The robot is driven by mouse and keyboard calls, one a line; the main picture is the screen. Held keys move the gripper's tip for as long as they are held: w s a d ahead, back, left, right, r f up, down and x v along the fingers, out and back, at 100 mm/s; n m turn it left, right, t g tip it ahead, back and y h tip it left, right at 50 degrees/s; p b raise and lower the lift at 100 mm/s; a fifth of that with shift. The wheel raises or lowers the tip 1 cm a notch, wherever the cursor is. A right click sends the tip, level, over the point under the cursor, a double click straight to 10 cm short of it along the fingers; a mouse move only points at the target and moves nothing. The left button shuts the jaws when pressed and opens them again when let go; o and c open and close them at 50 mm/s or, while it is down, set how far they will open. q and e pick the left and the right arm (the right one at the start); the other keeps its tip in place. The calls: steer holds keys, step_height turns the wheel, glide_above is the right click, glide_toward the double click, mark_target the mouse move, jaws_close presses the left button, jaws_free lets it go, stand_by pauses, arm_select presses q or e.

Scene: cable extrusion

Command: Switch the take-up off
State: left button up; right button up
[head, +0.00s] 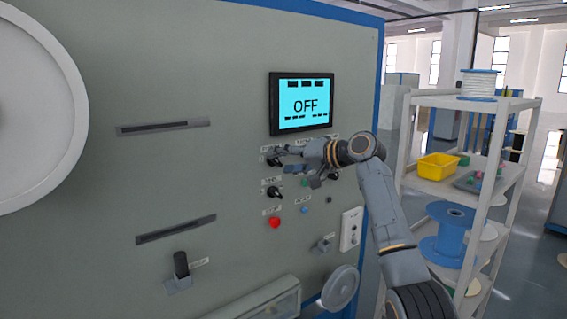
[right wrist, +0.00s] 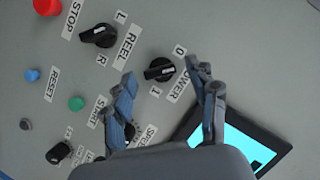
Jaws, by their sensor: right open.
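The take-up's grey machine panel (head: 225,100) has a screen (head: 305,103) that reads OFF. The black POWER knob (right wrist: 159,69), with marks 0 and 1, shows in the right wrist view. I cannot tell surely which mark it points to. My right gripper (head: 283,160) is open in front of the panel. In the right wrist view its fingertips (right wrist: 166,78) stand either side of the POWER knob, without visible contact. The gripper partly hides the knob in the head view. My left gripper is not in view.
The black REEL knob (right wrist: 99,35), green START button (right wrist: 77,104), blue RESET button (right wrist: 31,75) and red STOP button (head: 274,223) are nearby. A handwheel (head: 341,287) sits low on the panel. A shelf rack (head: 408,140) with a yellow bin (head: 438,167) stands right.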

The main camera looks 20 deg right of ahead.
steer(key=v, duration=1.1)
steer(key=shift+s+d, duration=0.2)
steer(key=shift+d, duration=0.05)
